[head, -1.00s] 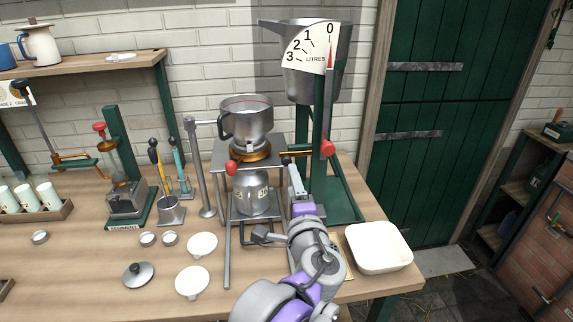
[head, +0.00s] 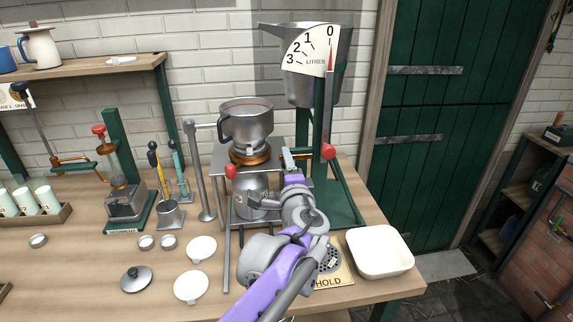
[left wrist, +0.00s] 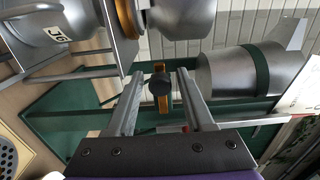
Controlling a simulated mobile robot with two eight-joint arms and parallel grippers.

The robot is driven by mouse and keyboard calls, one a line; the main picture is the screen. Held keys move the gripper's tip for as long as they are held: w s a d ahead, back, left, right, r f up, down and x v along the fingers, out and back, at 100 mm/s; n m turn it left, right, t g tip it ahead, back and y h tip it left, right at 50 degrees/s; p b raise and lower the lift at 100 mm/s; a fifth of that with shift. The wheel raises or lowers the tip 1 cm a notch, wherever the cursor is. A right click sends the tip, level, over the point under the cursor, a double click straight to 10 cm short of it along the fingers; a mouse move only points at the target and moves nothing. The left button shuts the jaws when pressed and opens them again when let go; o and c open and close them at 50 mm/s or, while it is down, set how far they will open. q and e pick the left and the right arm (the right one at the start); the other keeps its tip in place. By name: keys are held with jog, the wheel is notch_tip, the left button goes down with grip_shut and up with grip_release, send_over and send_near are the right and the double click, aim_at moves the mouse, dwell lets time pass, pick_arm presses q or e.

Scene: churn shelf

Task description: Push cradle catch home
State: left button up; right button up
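The cradle is a metal stand (head: 219,159) with a pan (head: 246,121) over a brass ring (head: 250,156) and a metal can (head: 249,187) below. The fingers are apart, with a gap on both sides of the knob. Contact in depth cannot be told. In the head view my left gripper (head: 289,158) is at the stand's right side and hides the knob. My right gripper is out of view.
A green-framed litre gauge with a hopper (head: 303,80) and a red-knobbed lever (head: 328,151) stands close to the right. A white tray (head: 380,252) and a HOLD plate (head: 331,277) lie at the front right. White discs (head: 201,249) lie at the front left.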

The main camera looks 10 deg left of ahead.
pick_arm(q)
grip_shut()
dwell(1.2)
